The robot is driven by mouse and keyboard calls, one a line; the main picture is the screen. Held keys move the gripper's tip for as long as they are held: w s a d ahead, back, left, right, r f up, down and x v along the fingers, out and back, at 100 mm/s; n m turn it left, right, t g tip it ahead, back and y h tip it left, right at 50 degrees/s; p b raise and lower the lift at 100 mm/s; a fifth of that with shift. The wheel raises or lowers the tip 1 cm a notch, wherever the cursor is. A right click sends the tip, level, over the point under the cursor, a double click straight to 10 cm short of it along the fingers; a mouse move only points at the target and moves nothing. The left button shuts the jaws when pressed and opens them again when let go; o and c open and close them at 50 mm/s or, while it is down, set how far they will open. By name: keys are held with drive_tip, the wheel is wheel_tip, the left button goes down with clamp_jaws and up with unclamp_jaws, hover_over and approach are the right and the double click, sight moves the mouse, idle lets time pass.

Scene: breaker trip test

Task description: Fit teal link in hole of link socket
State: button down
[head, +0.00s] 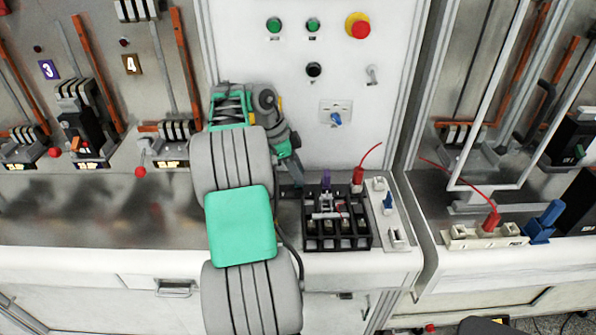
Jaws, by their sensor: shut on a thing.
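My gripper (294,178) points down at the left rear corner of a black compartment rack (337,246), on the bench below the white panel. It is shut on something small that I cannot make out. I cannot pick out the teal link; the teal parts that show clearly belong to my arm. I cannot tell for sure which fixture is the link socket. A pale strip (408,262) right of the rack carries small white blocks and a blue plug (388,203). A purple piece (326,180) stands upright at the rear of the rack, right of my gripper.
A red plug (358,177) with a loose red wire stands at the rack's rear right. A gap separates this bench from the right-hand one, with another red plug (491,222) and blue piece (545,220). The bench left of my arm is mostly bare.

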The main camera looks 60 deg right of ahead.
drive_tip(key=shift+f, duration=0.4)
drive_tip(key=c, duration=0.9)
unclamp_jaws()
drive_tip(key=shift+r, duration=0.1)
drive_tip(key=p+v, duration=0.3)
drive_tip(key=v, duration=0.4)
drive_tip(key=shift+w+a+r, duration=0.1)
drive_tip(key=shift+r, duration=0.25)
